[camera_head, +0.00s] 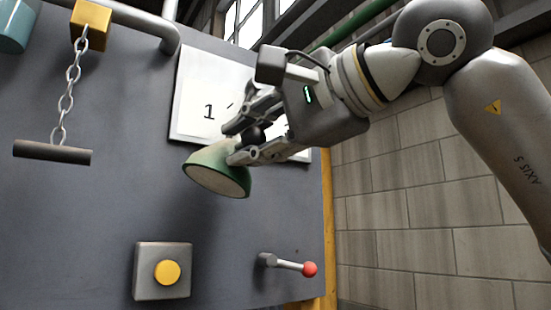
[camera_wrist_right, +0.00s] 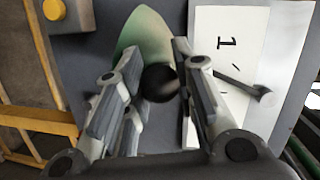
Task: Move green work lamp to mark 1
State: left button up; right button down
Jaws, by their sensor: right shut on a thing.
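The green work lamp (camera_head: 210,172) has a domed green shade, its pale open side facing down in the head view. My right gripper (camera_head: 230,146) is shut on the lamp at its dark round part and holds it in front of the panel, just below the white board. In the right wrist view the lamp (camera_wrist_right: 146,40) shows between the fingers of my right gripper (camera_wrist_right: 150,75). Mark 1 (camera_head: 209,111) is a black "1" on the white board (camera_head: 190,95); it also shows in the right wrist view (camera_wrist_right: 226,43). My left gripper is not in view.
The grey panel (camera_head: 80,220) carries a yellow button box (camera_head: 165,272), a red-tipped lever (camera_head: 290,264) and a dark bar on a chain (camera_head: 52,152). A pipe rail (camera_head: 140,18) runs along the top. A block wall (camera_head: 430,210) stands at the right.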

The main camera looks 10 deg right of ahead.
jog(key=shift+s+a+r+m+y, duration=0.15)
jog(key=shift+s+a+r+m, duration=0.1)
jog(key=shift+a+r+m, duration=0.35)
jog(key=shift+s+a+r+m+y, duration=0.25)
jog(key=shift+a+r+m, duration=0.15)
jog(key=shift+a, duration=0.35)
jog(key=shift+s+a+r+m+y, duration=0.1)
jog(key=shift+s+a+r+m, duration=0.15)
jog(key=shift+a+r+m, duration=0.3)
jog(key=c, duration=1.1)
grip_release()
jog(key=shift+a+f, duration=0.1)
jog(key=shift+a, duration=0.05)
jog(key=shift+c, duration=0.2)
jog(key=f+v, duration=0.1)
jog(key=v, duration=1.1)
jog(key=shift+r, duration=0.4)
